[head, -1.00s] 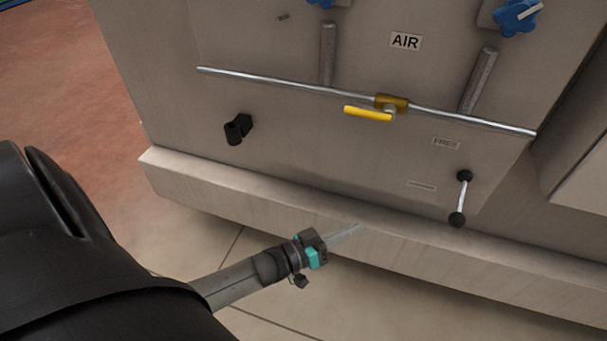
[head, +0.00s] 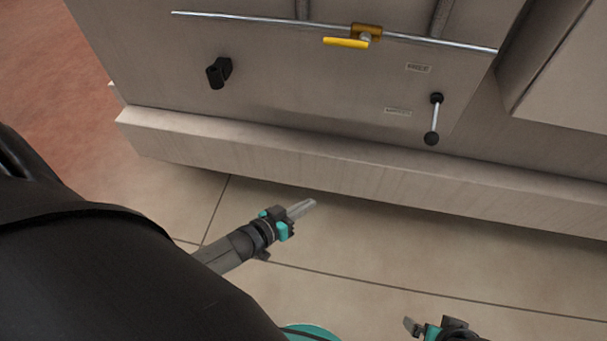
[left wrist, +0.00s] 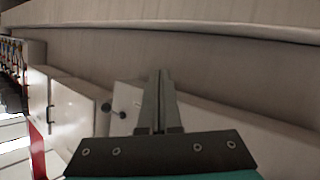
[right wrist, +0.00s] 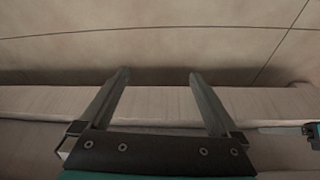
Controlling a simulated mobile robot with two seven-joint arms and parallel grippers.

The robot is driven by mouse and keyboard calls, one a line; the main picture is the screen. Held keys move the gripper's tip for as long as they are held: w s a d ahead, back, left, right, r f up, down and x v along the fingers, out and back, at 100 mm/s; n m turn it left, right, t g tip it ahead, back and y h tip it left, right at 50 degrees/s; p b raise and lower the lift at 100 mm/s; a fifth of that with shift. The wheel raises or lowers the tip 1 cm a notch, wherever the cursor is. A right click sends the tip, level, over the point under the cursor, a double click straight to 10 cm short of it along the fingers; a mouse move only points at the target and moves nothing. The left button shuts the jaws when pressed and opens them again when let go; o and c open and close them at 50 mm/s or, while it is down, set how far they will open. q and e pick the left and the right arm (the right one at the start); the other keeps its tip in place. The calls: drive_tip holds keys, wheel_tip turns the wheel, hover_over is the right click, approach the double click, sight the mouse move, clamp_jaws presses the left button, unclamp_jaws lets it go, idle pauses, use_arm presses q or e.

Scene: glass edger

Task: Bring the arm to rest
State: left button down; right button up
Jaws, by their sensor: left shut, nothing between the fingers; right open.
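My left gripper (head: 303,208) is in the middle of the head view, above the tiled floor and in front of the machine's base ledge. Its fingers are together with nothing between them, as the left wrist view (left wrist: 158,100) also shows. My right gripper (head: 410,326) shows at the bottom edge of the head view, partly cut off. In the right wrist view its two fingers (right wrist: 158,85) stand wide apart and empty. Neither gripper touches anything that I can see.
The machine's panel carries a yellow valve lever (head: 346,43) on a metal pipe, a black knob (head: 218,73) and a ball-ended lever (head: 435,119). The base ledge (head: 330,170) juts out below. The tiled floor (head: 370,250) in front is clear. White cabinets (left wrist: 72,110) show in the left wrist view.

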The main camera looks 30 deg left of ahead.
idle(0.5)
use_arm(q)
drive_tip(key=s+a+f+g+y, duration=0.1)
drive_tip(key=s+f+g+y, duration=0.35)
drive_tip(key=s+f, duration=1)
use_arm(e)
drive_tip(key=s+f+g, duration=0.1)
drive_tip(key=s+f, duration=0.3)
drive_tip(key=f, duration=0.5)
drive_tip(key=s+f, duration=0.3)
drive_tip(key=f, duration=0.5)
use_arm(q)
drive_tip(key=s+d+f+m+g, duration=0.1)
drive_tip(key=s+f+g, duration=0.2)
drive_tip(key=s, duration=0.6)
drive_tip(key=s+d+f+m+g, duration=0.1)
drive_tip(key=s+f+g, duration=0.2)
drive_tip(key=s, duration=0.6)
drive_tip(key=shift+s+d+f+m+g+h, duration=0.2)
drive_tip(key=shift+m+g+h, duration=0.15)
drive_tip(key=shift+g, duration=0.5)
use_arm(e)
drive_tip(key=s+d+f+g, duration=0.1)
drive_tip(key=s+d+f, duration=0.2)
drive_tip(key=s+f, duration=0.5)
drive_tip(key=s, duration=0.4)
drive_tip(key=shift+s+d+f+g, duration=0.15)
drive_tip(key=shift+s+f+g, duration=0.1)
drive_tip(key=shift+g, duration=0.05)
